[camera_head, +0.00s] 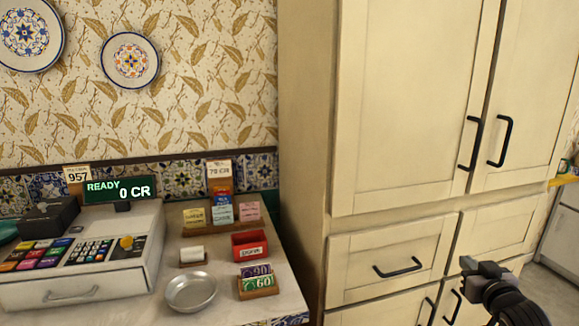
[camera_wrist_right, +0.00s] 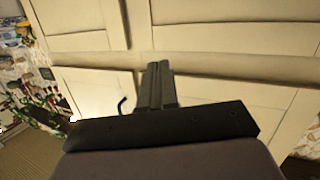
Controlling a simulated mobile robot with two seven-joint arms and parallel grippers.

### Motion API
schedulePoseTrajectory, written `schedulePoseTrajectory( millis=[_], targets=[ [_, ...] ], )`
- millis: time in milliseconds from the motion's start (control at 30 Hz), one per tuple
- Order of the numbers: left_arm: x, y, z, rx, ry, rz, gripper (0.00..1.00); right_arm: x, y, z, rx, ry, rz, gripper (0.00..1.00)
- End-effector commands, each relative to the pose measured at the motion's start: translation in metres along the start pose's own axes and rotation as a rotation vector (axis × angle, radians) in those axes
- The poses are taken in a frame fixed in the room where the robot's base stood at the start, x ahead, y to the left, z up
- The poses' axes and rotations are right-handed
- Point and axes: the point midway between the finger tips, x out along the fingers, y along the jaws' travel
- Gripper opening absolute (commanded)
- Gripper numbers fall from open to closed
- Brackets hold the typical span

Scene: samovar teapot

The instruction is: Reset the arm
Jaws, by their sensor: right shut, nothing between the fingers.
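My right gripper (camera_head: 473,266) is at the lower right of the head view, in front of the cream cabinet (camera_head: 400,110). Its arm (camera_head: 510,300) comes in from the bottom right corner. In the right wrist view the gripper (camera_wrist_right: 158,68) points at pale cabinet panels (camera_wrist_right: 215,75). Its two fingers are together with nothing between them. I cannot tell whether it touches the cabinet. My left gripper is in neither view.
A counter (camera_head: 215,265) at the left holds a cash register (camera_head: 90,260), a metal dish (camera_head: 190,291), a red box (camera_head: 249,245) and small card holders. Black handles (camera_head: 398,267) stick out from the cabinet. Open floor (camera_head: 540,285) shows at the far right.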

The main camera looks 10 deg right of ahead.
Motion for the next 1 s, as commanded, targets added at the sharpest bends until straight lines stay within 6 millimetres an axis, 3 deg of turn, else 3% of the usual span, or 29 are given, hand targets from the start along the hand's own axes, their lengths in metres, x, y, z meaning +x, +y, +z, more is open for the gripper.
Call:
schedulePoseTrajectory(
  millis=[33,100,267,400,500,600,700,800,1000],
  targets=[
    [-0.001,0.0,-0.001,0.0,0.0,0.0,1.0,-0.014,-0.026,0.035,-0.022,-0.051,-0.045,0.0],
    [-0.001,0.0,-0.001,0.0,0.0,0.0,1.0,-0.035,-0.058,0.074,-0.05,-0.105,-0.101,0.0],
    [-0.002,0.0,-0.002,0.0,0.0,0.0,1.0,-0.099,-0.128,0.152,-0.095,-0.224,-0.231,0.0],
    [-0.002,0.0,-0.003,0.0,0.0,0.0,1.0,-0.171,-0.182,0.204,-0.108,-0.317,-0.338,0.0],
    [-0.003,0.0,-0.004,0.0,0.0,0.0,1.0,-0.217,-0.211,0.226,-0.104,-0.367,-0.398,0.0],
    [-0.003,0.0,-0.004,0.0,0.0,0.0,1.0,-0.252,-0.231,0.237,-0.098,-0.401,-0.437,0.0],
    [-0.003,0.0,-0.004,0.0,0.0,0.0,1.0,-0.273,-0.243,0.242,-0.092,-0.42,-0.46,0.0],
    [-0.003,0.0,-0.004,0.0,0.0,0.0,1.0,-0.282,-0.248,0.244,-0.09,-0.429,-0.469,0.0],
    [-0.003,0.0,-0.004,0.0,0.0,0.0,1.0,-0.283,-0.248,0.244,-0.09,-0.429,-0.47,0.0]
  ],
)
